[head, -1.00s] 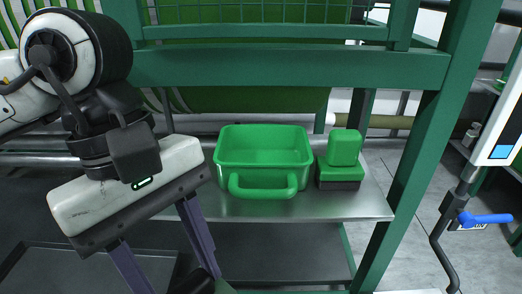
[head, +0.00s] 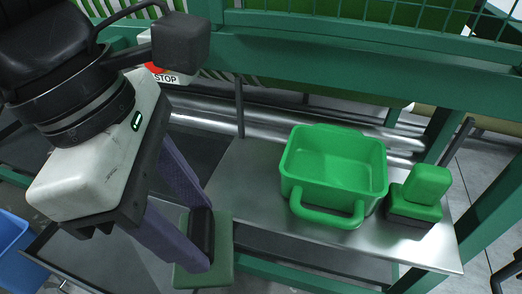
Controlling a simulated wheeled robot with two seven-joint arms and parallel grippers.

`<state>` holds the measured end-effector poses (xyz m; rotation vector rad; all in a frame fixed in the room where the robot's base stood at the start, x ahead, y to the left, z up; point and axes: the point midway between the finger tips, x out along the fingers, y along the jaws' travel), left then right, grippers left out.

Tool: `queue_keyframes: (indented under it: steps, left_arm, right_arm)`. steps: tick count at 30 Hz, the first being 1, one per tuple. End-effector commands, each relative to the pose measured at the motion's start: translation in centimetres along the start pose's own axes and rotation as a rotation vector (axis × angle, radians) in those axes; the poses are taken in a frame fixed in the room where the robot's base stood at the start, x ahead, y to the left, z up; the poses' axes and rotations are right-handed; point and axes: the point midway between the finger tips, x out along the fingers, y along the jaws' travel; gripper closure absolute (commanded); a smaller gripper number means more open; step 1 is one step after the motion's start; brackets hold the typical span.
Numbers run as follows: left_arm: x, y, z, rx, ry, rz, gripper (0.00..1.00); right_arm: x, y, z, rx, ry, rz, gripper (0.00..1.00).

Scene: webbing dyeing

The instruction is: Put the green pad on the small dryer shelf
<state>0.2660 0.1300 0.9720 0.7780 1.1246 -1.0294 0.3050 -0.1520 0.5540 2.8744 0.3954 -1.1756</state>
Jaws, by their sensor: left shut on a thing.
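My left gripper (head: 203,238) is shut on the dark grip of a dull green pad (head: 222,262). The pad hangs at the fingertips, in front of the left part of the metal shelf (head: 250,175); part of it is hidden by the fingers. I cannot tell its exact height over the shelf. The shelf sits in a green frame and has bare metal on its left side. My right gripper is not in view.
A bright green bin (head: 335,165) with a front handle stands mid-shelf. A bright green block on a dark base (head: 415,210) stands right of it. A green crossbeam (head: 340,45) runs above the shelf's back. A blue container (head: 15,250) is at lower left.

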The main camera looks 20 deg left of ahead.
Motion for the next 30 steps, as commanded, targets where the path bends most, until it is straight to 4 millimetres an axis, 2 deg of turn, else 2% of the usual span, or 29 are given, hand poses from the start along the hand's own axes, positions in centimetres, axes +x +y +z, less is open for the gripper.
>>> queue_keyframes:
  steps: [9,15,25,30]
  left_arm:
    - [0.8,8.0,3.3,-0.004,0.001,-0.004,0.72]
    - [1.3,12.1,4.8,-0.001,0.002,-0.001,0.72]
    - [1.8,14.7,5.8,0.000,0.002,-0.001,0.72]
    - [4.6,14.5,4.9,0.001,0.003,-0.002,0.72]
  right_arm:
    - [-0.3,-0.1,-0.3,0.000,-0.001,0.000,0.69]
    - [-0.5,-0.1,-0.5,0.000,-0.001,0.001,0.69]
    - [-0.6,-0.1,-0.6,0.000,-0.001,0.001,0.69]
    - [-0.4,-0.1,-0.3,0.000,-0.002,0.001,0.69]
